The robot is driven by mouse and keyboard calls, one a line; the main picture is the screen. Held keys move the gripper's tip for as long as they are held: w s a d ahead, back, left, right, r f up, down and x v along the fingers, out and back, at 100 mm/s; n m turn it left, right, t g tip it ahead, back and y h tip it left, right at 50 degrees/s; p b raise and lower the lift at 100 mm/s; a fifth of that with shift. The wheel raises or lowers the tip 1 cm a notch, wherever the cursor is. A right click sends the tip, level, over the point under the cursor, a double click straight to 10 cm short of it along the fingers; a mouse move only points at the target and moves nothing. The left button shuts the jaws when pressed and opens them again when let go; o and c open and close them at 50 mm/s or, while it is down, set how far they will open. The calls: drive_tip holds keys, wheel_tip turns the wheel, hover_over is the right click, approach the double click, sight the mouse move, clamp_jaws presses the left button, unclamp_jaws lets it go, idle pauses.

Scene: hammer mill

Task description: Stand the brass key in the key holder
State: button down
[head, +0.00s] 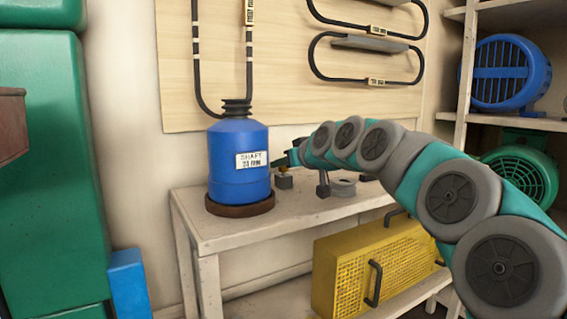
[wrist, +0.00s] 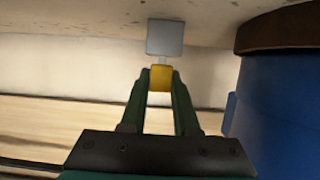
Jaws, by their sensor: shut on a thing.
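The brass key (wrist: 160,78) shows as a yellow block between the fingertips of my gripper (wrist: 161,76), which is shut on it. A short pale piece shows between the brass and a small grey block (wrist: 165,38), which looks like the key holder. In the head view the grey block (head: 284,182) stands on the bench just right of the blue jug, with my gripper (head: 283,163) right above it. I cannot tell whether the key's lower end is inside the holder or only against it. My wrist hides part of this spot in the head view.
A blue labelled jug (head: 238,165) on a brown round base stands close left of the gripper; it also shows in the wrist view (wrist: 285,95). A dark post (head: 322,184) and a grey ring (head: 343,187) stand to the right. The bench front (head: 225,232) is clear.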

drive_tip(key=shift+f, duration=0.5)
drive_tip(key=c, duration=0.6)
unclamp_jaws()
drive_tip(key=v, duration=0.7)
drive_tip(key=shift+s+d+r, duration=0.15)
drive_tip(key=shift+s+d, duration=0.1)
drive_tip(key=shift+s, duration=0.05)
